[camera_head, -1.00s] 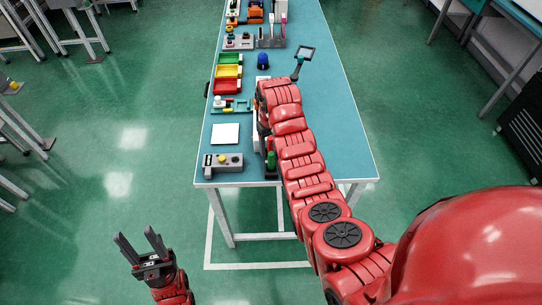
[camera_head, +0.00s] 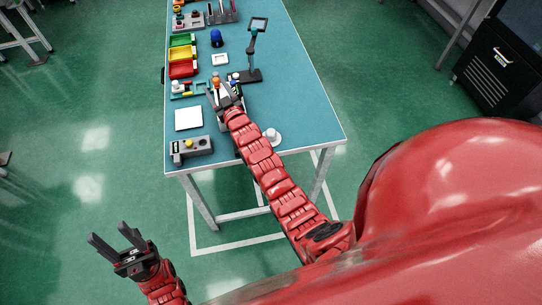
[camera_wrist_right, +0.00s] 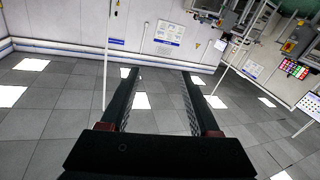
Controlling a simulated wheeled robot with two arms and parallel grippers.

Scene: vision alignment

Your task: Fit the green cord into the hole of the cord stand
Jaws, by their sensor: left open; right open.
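I cannot pick out the green cord for sure in either current view; my right arm covers part of the table. A small white round-based piece (camera_head: 271,137) stands near the table's right front, but I cannot tell whether it is the cord stand. My left gripper (camera_head: 109,233) is open and empty, off the table at the lower left.
A grey button box (camera_head: 191,148) and a white square plate (camera_head: 188,119) lie at the table's left front. Colored bins (camera_head: 182,55) stand behind them. A black stand with a tilted frame (camera_head: 254,50) is at the back right. The table's right side is mostly clear.

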